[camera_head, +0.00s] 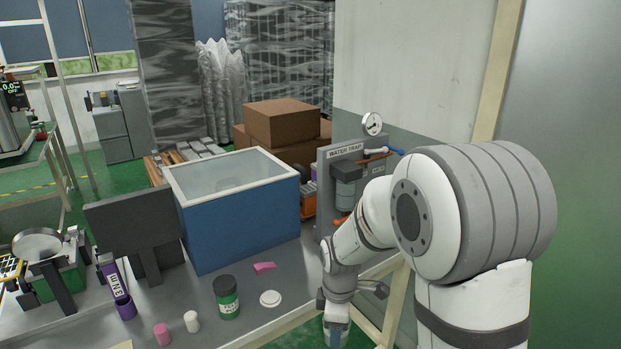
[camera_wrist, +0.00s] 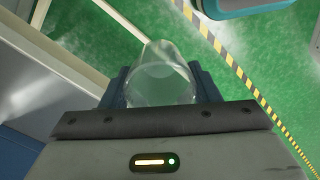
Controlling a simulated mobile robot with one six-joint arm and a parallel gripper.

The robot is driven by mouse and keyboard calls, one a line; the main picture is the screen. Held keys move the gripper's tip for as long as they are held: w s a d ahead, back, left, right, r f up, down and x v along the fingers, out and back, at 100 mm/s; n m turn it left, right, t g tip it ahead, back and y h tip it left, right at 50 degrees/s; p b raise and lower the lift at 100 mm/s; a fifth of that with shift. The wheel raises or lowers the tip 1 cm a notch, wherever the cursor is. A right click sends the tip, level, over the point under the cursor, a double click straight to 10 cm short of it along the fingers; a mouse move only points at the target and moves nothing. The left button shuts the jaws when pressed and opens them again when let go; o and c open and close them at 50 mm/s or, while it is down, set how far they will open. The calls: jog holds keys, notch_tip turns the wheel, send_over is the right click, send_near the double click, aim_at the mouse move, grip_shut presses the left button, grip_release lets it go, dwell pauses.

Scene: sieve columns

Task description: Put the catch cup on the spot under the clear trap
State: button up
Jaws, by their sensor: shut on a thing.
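My gripper (camera_wrist: 161,76) is shut on a clear, see-through cup (camera_wrist: 162,88), with one blue-grey finger on each side of it. In the head view my gripper (camera_head: 336,336) hangs low at the bottom edge, past the front right of the bench; the cup cannot be made out there. A grey panel marked WATER TRAP (camera_head: 347,151) stands at the back right of the bench, left of my arm. A trap with a grey top and a dark bowl (camera_head: 345,195) is mounted on it. My arm hides the panel's right part, and the spot under the trap is not clear to see.
A blue box with a clear lid (camera_head: 240,225) stands left of the panel. Green floor with striped tape (camera_wrist: 222,50) shows below my gripper.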

jog(key=w+d+f+m, duration=0.5)
jog(key=d+f+m, duration=0.3)
jog(key=m, duration=0.8)
notch_tip(320, 180, down, 3)
jog(key=shift+w+d, duration=0.15)
jog(key=shift+d, duration=0.25)
jog(key=shift+d, duration=0.1)
